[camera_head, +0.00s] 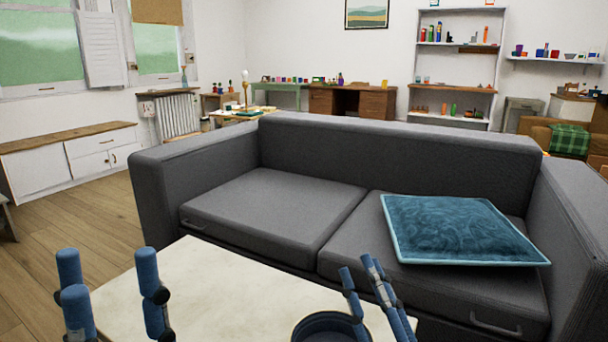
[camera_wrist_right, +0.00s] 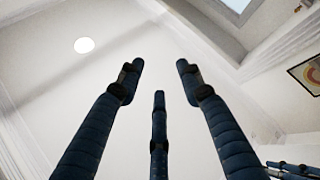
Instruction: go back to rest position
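My left gripper (camera_head: 108,272) stands at the lower left of the head view, fingers upward and spread apart, with nothing between them. My right gripper (camera_head: 361,266) stands at the lower middle, fingers also upward. In the right wrist view, the right gripper (camera_wrist_right: 160,80) has its three fingers apart and empty against the white ceiling. Blue finger parts of what looks like my left gripper show at that view's lower right corner. The lower parts of both grippers are cut off in the head view.
A pale table top (camera_head: 220,292) lies in front of me. A dark blue round rim (camera_head: 330,317), cut off below, shows beside the right gripper. Behind the table is a grey sofa (camera_head: 270,205) with a teal cushion (camera_head: 460,228). Wooden floor (camera_head: 85,225) is clear at left.

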